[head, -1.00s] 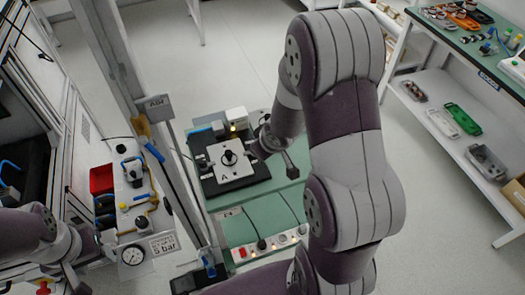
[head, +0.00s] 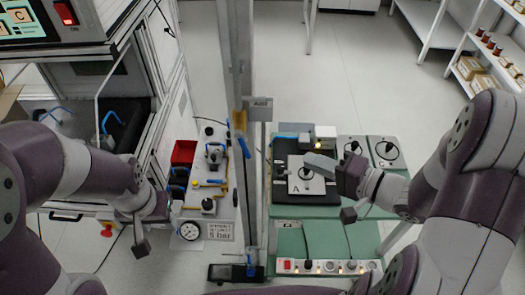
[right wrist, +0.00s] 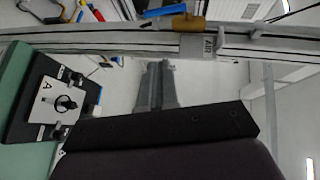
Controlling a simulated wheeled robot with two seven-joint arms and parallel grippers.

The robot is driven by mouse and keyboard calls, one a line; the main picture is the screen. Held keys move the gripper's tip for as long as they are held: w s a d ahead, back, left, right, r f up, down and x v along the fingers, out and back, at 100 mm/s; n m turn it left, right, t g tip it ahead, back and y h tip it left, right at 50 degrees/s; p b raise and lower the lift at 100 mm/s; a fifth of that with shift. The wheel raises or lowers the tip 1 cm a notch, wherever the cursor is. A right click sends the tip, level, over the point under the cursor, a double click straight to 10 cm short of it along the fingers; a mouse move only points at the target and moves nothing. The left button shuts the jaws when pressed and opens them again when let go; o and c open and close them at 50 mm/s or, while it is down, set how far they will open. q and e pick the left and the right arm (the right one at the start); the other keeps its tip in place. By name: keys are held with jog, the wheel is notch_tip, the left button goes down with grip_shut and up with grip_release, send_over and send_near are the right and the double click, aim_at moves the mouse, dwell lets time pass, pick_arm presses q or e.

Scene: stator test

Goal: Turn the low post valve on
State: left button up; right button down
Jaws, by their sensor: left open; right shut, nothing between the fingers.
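The post (head: 243,60) stands upright in the middle of the head view. Low on it, near its foot, is a small valve with a blue handle (head: 250,268); its exact angle is too small to tell. Higher up is a brass valve with a longer blue lever (head: 243,147), also in the right wrist view (right wrist: 163,11). My right gripper (head: 318,162) is shut and empty, right of the post above the plate marked A; its closed fingers show in the right wrist view (right wrist: 155,85). My left gripper (head: 160,206) is open, left of the post beside the panel; its fingertips are unclear.
The white panel (head: 218,185) with a red bin (head: 183,152) and a pressure gauge (head: 190,230) lies left of the post. An AIR sign (head: 258,103) juts from the post. The green table (head: 300,240) with a power strip (head: 330,266) stands right of it.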

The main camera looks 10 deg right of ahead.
aim_at(244, 147)
jog(key=s+a+p+x, duration=0.1)
jog(key=s+x, duration=0.1)
jog(key=x, duration=1)
jog(key=shift+a+f, duration=0.25)
jog(key=shift+a, duration=0.25)
jog(key=shift+w, duration=0.2)
jog(key=shift+w+a+f+m+t+y+b, duration=0.1)
jog(key=shift+a+f+m+t+y+b, duration=0.4)
jog(key=shift+a+f+b, duration=0.2)
jog(key=shift+r, duration=0.1)
